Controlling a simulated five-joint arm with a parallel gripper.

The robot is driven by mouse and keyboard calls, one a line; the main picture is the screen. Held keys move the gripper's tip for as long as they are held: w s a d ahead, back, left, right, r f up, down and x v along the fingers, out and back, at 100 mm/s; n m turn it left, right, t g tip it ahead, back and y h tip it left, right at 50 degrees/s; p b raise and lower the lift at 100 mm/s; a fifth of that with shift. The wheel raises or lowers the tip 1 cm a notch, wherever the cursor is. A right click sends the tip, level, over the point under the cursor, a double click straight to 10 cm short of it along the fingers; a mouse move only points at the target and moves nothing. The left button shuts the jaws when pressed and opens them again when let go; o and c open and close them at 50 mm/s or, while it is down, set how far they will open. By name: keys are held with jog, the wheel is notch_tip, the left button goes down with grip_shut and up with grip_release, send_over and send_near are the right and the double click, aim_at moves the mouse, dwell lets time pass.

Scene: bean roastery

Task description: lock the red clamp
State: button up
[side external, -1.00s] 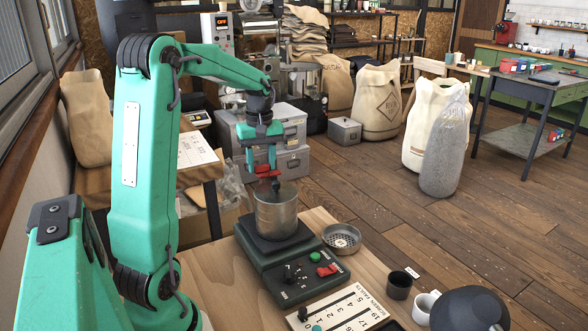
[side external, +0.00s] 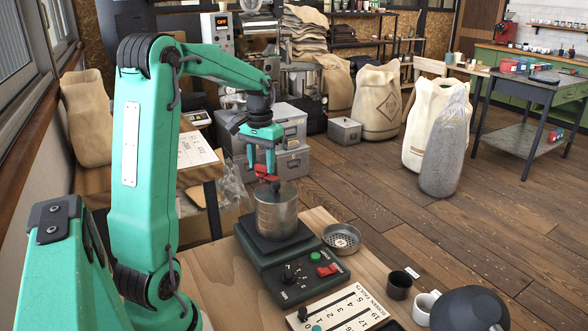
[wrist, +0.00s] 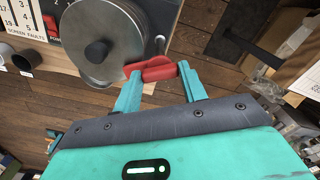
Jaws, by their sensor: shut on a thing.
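The red clamp (wrist: 158,70) is a small red lever at the edge of a round metal sieve canister (side external: 277,213). My gripper (side external: 266,172) is shut on the clamp, just above the canister's rim. In the wrist view the red piece sits between my two teal fingertips (wrist: 157,74). The canister's metal lid (wrist: 97,45) has a dark round knob. The canister stands upright on a dark green machine base (side external: 300,277). I cannot tell whether the clamp is latched.
The base's panel has a green button (side external: 315,257), a red switch (side external: 327,270) and a black knob (side external: 289,272). A perforated metal dish (side external: 341,238), a black cup (side external: 399,285), a white mug (side external: 424,306) and a screen-faults card (side external: 348,308) lie to the right and front.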

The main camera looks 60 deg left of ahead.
aim_at(262, 165)
jog(key=m, duration=0.6)
dwell(0.5)
jog(key=o, duration=1)
jog(key=shift+r, duration=3.95)
